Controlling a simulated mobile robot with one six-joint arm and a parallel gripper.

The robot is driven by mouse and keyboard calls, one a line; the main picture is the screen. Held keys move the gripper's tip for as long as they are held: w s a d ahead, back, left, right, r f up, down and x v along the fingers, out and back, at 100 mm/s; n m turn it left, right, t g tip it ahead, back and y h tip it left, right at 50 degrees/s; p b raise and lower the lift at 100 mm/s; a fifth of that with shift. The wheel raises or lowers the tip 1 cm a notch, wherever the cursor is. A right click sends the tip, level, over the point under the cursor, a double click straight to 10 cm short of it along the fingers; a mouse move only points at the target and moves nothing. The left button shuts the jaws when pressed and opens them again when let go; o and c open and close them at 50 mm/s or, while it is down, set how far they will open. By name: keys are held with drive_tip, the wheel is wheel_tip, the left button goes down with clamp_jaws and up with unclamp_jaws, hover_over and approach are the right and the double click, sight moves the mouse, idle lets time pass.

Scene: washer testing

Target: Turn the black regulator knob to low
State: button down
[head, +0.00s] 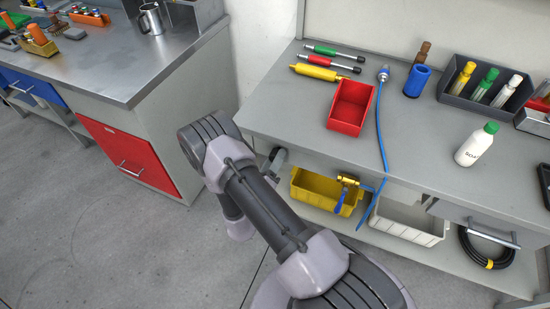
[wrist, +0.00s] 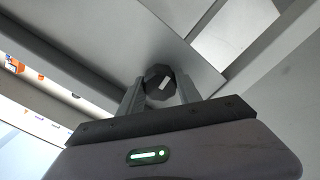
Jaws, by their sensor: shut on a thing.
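The black regulator knob (wrist: 158,75) shows in the wrist view, dark and faceted, with a short pale mark on its face that sits slantwise. My gripper (wrist: 160,90) is shut on the knob, one finger on each side of it. I cannot read a low mark or any scale around the knob. In the head view my own arm reaches down at the left end of the workbench (head: 300,125).
Under the bench sit a yellow bin (head: 312,199) and a pale grey bin (head: 395,223) on a low shelf, right of my arm. A blue hose (head: 380,130) hangs over the bench edge. A red-drawer cabinet (head: 128,157) stands left. The floor between is clear.

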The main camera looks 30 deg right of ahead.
drive_tip(key=n, duration=0.4)
drive_tip(key=shift+s+n, duration=0.1)
drive_tip(key=shift+n, duration=0.2)
drive_tip(key=n+p, duration=0.1)
drive_tip(key=n, duration=0.2)
drive_tip(key=shift+n, duration=0.4)
drive_tip(key=n, duration=0.4)
drive_tip(key=shift+n+p, duration=0.45)
drive_tip(key=shift+n, duration=1.85)
drive_tip(key=c, duration=0.8)
unclamp_jaws()
drive_tip(key=shift+c, duration=0.2)
